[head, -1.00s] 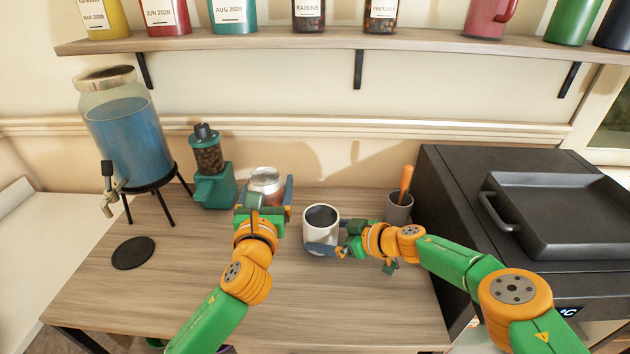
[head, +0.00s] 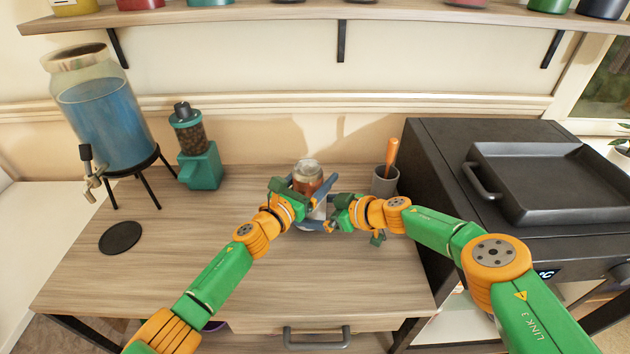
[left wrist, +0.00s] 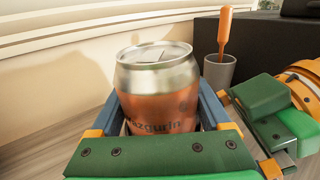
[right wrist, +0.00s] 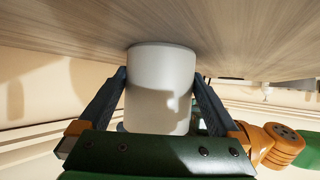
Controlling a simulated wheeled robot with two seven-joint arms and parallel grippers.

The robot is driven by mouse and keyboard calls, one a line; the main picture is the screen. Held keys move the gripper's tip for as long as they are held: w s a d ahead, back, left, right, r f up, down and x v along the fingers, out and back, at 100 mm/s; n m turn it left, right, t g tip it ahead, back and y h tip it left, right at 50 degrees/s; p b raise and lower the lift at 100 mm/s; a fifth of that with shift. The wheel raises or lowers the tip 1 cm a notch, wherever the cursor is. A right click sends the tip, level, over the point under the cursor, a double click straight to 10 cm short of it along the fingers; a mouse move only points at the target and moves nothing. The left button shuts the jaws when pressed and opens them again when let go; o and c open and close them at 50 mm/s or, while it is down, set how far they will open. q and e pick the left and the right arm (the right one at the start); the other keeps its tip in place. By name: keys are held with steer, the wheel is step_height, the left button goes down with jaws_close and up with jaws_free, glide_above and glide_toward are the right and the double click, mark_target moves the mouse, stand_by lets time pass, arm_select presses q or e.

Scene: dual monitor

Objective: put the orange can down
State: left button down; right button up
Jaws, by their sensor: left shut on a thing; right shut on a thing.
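The orange can (head: 306,176) with a silver top is held between the fingers of my left gripper (head: 309,184). In the left wrist view the can (left wrist: 158,95) looks upright, with a finger on each side. A pale mug (head: 318,211) is just in front of the can in the head view, partly hidden by my grippers. My right gripper (head: 322,218) is shut on the mug, which also shows between its fingers in the right wrist view (right wrist: 160,90). The can's base is hidden, so I cannot tell its height above the wooden table (head: 220,225).
A grey cup (head: 384,181) with an orange-handled tool stands right of the can. A teal grinder (head: 199,165) and a blue-liquid dispenser (head: 108,120) stand left. A black disc (head: 120,238) lies at the left. A dark oven (head: 440,165) borders the right. The left-middle tabletop is clear.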

arm_select(q)
steer(key=shift+f, duration=0.7)
jaws_free()
steer(key=shift+s, duration=0.1)
steer(key=shift+s+a, duration=0.25)
steer(key=shift+a, duration=0.1)
steer(key=v, duration=1.1)
steer(key=shift+s, duration=0.1)
arm_select(e)
steer(key=o, duration=0.5)
